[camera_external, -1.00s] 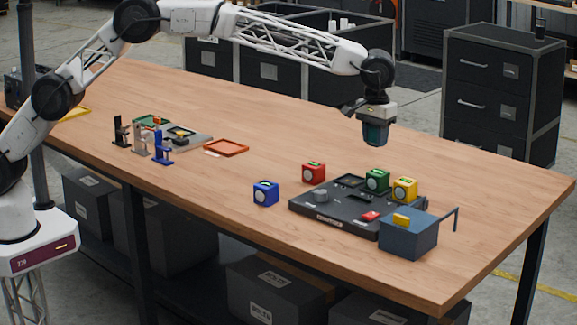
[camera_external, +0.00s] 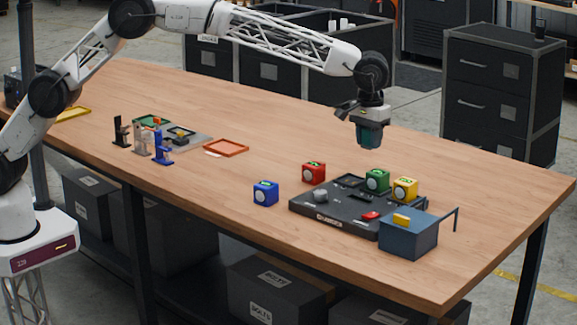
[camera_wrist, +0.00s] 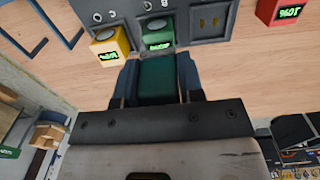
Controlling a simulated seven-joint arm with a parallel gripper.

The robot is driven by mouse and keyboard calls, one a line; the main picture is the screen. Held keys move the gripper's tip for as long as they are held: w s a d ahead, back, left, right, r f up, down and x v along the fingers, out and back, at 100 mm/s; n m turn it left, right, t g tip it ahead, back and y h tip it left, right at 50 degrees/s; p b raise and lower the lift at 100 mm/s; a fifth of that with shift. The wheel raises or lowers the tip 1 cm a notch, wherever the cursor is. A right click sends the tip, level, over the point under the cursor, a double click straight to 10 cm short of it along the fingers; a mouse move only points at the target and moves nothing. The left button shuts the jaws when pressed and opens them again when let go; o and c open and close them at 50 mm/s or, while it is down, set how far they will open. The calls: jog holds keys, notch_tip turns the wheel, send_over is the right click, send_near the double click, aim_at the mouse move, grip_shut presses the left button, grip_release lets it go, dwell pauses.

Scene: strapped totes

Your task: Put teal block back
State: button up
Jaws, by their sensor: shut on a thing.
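My gripper (camera_external: 370,136) is shut on a teal block and holds it in the air above the back part of the table. In the wrist view the teal block (camera_wrist: 157,80) sits between the two fingers. In the external view it is dark and mostly covered by the fingers. The black station (camera_external: 335,208) stands below and in front, with the green block (camera_external: 377,181) and yellow block (camera_external: 404,189) at its back edge. An empty-looking recess (camera_wrist: 209,22) shows beside the green block (camera_wrist: 158,35) in the wrist view.
A red block (camera_external: 314,172) and a blue block (camera_external: 265,193) stand left of the station. A dark blue box (camera_external: 408,240) with a handle stands at its right. An orange tray (camera_external: 226,148) and small stands (camera_external: 162,148) are further left. The table middle is clear.

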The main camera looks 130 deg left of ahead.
jog(key=s+d+f, duration=0.3)
jog(key=s+d, duration=0.5)
jog(key=d, duration=0.2)
jog(key=s+d+f, duration=0.4)
jog(key=s+d, duration=0.3)
jog(key=d, duration=0.2)
jog(key=s+d+f, duration=0.3)
jog(key=s+d, duration=0.5)
jog(key=d, duration=0.2)
jog(key=shift+s+d+f, duration=0.3)
jog(key=shift+f, duration=0.05)
jog(key=shift+w, duration=0.1)
send_over(284, 222)
jog(key=shift+f, duration=0.75)
jog(key=shift+f, duration=1.75)
jog(key=shift+f, duration=0.15)
